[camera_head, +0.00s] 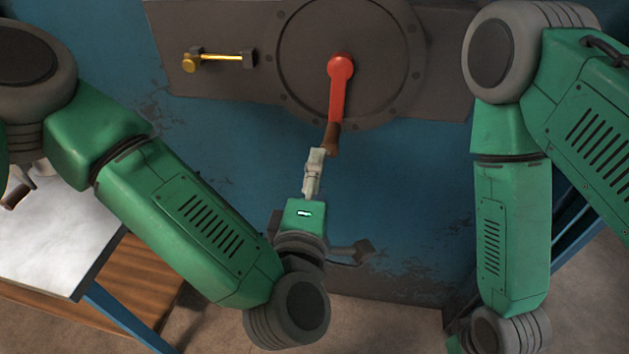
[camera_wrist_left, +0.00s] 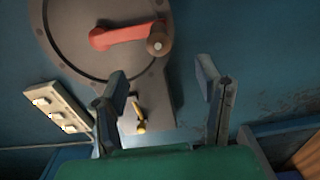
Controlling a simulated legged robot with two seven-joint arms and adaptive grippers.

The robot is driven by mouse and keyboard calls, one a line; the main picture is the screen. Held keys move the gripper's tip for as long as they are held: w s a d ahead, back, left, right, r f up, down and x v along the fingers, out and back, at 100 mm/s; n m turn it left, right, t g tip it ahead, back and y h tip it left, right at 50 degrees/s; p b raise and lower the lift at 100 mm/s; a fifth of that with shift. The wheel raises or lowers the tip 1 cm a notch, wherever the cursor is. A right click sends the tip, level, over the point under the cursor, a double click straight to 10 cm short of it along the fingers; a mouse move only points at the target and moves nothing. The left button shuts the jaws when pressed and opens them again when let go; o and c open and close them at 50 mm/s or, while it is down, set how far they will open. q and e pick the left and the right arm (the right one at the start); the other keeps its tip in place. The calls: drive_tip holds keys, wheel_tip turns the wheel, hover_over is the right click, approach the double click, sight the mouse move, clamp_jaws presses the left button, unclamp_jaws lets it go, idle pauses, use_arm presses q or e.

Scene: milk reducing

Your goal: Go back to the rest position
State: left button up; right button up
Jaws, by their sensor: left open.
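My left gripper (camera_head: 318,158) reaches up in front of the blue wall, near the lower end of a red lever. In the left wrist view its two fingers (camera_wrist_left: 163,82) stand wide apart with nothing between the tips. The red lever (camera_head: 340,88) hangs down from its round hub, and its brown grip (camera_head: 332,138) is at the bottom. The lever also shows in the wrist view (camera_wrist_left: 125,35), with its grip (camera_wrist_left: 158,44) beyond the open fingertips. My right arm comes down at the right of the head view; its gripper is out of frame.
The lever sits on a round dark plate (camera_head: 290,60) on the blue wall (camera_head: 410,190). A yellow bolt (camera_head: 222,58) is left of it. A pale switch panel (camera_wrist_left: 58,108) shows in the wrist view. A white-topped table (camera_head: 50,245) stands at lower left.

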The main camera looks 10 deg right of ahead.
use_arm(q)
drive_tip(key=shift+v, duration=1.1)
drive_tip(key=s+a+f+m+g, duration=0.35)
drive_tip(key=a+f+m, duration=0.2)
drive_tip(key=f, duration=0.45)
drive_tip(key=s+a+f+m+g, duration=0.3)
drive_tip(key=a+f+m+g, duration=0.25)
drive_tip(key=f, duration=0.45)
drive_tip(key=s+a+f+m+g+y, duration=0.2)
drive_tip(key=s+a, duration=0.5)
drive_tip(key=a, duration=0.4)
drive_tip(key=s+a+f+m+g+y, duration=0.2)
drive_tip(key=s+a+f+g, duration=0.3)
drive_tip(key=a, duration=0.6)
drive_tip(key=s+y, duration=0.1)
drive_tip(key=s, duration=0.1)
drive_tip(key=shift+s+a+f+g, duration=0.2)
drive_tip(key=shift+s+a+g, duration=0.1)
drive_tip(key=shift+s+a, duration=0.05)
